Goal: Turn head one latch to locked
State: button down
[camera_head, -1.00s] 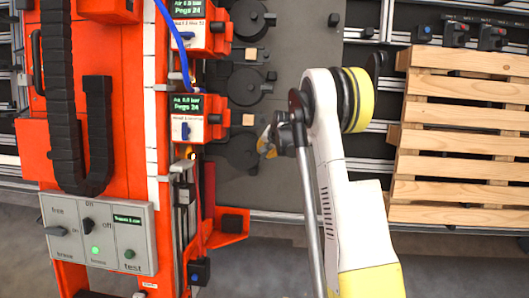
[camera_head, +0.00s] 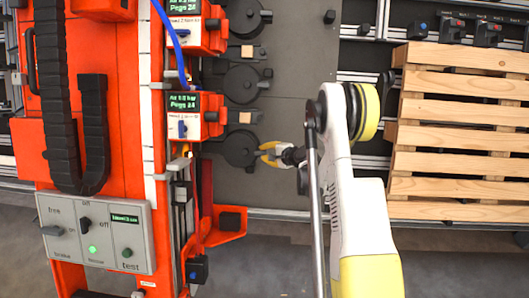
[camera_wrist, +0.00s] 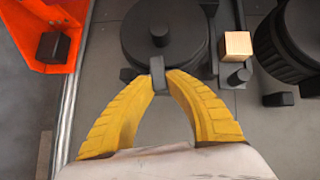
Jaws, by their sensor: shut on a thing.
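A dark round disc latch (camera_head: 238,150) sits on the grey panel beside the lower orange head box (camera_head: 193,125); it is the lowest of several such discs. In the wrist view the disc (camera_wrist: 163,35) has a raised knob and a short dark tab (camera_wrist: 158,72) on its near rim. My gripper (camera_head: 264,150) has yellow fingers that reach the disc's right edge in the head view. In the wrist view my gripper's fingertips (camera_wrist: 159,78) are shut on the tab. The fingers hide the tab's sides. I cannot read any lock marking on the latch.
A small wooden block (camera_wrist: 237,45) and a dark peg (camera_wrist: 238,77) stand close beside the disc. Another disc latch (camera_head: 241,84) is just above. An orange bracket with a black block (camera_wrist: 53,46) is at the wrist view's left. A wooden pallet (camera_head: 465,135) stands at right.

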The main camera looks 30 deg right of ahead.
aim_at(264, 151)
jog(key=shift+f+m+t, duration=0.15)
jog(key=shift+m+t, duration=0.55)
jog(key=shift+m, duration=0.2)
jog(key=c, duration=1.6)
grip_release()
jog(key=shift+a, duration=0.1)
notch_tip(264, 151, up, 10)
